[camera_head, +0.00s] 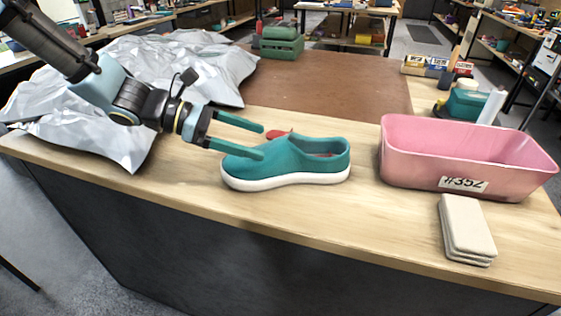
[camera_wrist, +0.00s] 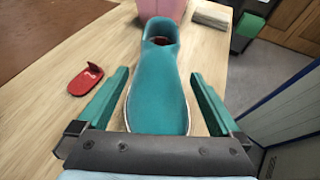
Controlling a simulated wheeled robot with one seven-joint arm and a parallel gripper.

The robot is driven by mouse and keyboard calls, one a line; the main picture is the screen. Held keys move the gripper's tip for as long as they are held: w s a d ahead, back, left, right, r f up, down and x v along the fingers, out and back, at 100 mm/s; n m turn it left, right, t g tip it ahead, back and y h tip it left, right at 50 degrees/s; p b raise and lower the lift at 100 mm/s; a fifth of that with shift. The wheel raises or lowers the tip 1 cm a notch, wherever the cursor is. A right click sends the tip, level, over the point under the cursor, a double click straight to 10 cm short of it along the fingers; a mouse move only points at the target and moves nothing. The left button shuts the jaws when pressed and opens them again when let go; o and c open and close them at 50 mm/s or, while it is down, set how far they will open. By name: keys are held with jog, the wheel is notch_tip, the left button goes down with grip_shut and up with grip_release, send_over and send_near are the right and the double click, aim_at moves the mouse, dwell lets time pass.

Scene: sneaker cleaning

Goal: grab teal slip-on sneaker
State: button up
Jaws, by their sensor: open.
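The teal slip-on sneaker (camera_head: 290,163) stands upright on its white sole on the wooden workbench, toe toward the left and toward my gripper. In the wrist view the sneaker (camera_wrist: 158,92) lies lengthwise between my fingers, toe nearest me and its opening farther off. My gripper (camera_head: 262,141) is open at the toe end, with one teal finger on each side of the toe. In the wrist view my gripper (camera_wrist: 158,88) shows a gap between each finger and the shoe. The near finger overlaps the toe in the head view.
A pink bin (camera_head: 400,165) marked #352 stands right of the sneaker. Folded beige cloths (camera_head: 466,230) lie in front of it. A small red item (camera_wrist: 85,79) lies beside the shoe. A crumpled silver sheet (camera_head: 215,72) covers the bench's left. The bench front is clear.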

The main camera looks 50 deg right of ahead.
aim_at(273, 143)
jog(key=shift+x, duration=1.05)
jog(key=p+x, duration=0.1)
jog(key=x, duration=0.1)
jog(key=p+x, duration=0.1)
jog(key=x, duration=0.1)
jog(key=shift+s+d+r, duration=0.1)
jog(key=shift+s+d, duration=0.15)
jog(key=shift+s, duration=0.15)
jog(key=shift+s+d+f, duration=0.25)
jog(key=c, duration=1.5)
jog(key=shift+o, duration=0.2)
jog(key=shift+r, duration=0.1)
